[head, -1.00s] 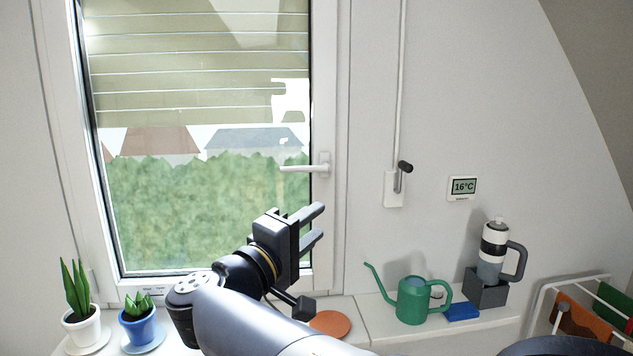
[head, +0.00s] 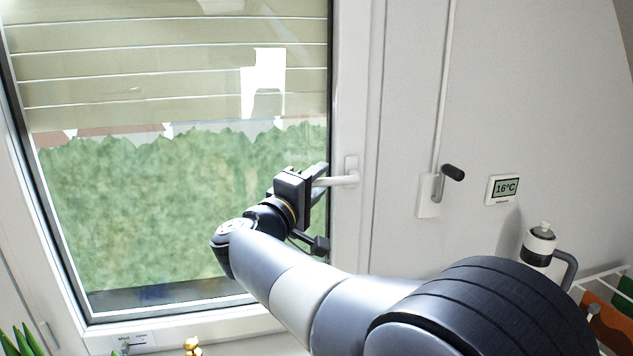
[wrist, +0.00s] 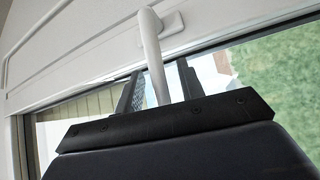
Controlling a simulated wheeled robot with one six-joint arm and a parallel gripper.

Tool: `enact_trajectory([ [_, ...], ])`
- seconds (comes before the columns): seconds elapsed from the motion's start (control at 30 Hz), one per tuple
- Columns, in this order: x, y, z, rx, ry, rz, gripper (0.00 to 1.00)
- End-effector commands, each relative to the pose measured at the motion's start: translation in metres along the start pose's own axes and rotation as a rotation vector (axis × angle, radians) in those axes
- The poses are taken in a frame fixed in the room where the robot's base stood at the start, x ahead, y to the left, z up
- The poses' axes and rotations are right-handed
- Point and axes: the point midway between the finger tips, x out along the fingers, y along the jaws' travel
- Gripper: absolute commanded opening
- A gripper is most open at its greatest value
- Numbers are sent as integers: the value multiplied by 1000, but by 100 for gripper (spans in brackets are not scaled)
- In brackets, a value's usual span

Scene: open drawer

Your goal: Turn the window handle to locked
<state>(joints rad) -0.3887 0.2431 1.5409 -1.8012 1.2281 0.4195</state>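The white window handle (head: 338,181) is on the right side of the window frame, and its lever points left, about horizontal. My gripper (head: 318,176) is at the lever's free end. In the wrist view the handle (wrist: 153,55) runs down between the two fingers of my gripper (wrist: 160,88). A gap shows between the lever and at least the left finger, so the fingers look open around it. The lever's tip is hidden behind the gripper body.
The window glass (head: 150,220) with a part-lowered blind (head: 150,70) lies left of and behind my gripper. A crank (head: 446,180) and a thermostat (head: 504,188) are on the wall at right. Plants stand at the lower left.

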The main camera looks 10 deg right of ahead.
Motion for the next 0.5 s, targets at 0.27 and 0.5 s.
enact_trajectory([
  [0.27,0,0,0,0,0,0,19],
  [0.5,0,0,0,-1,0,0,0],
])
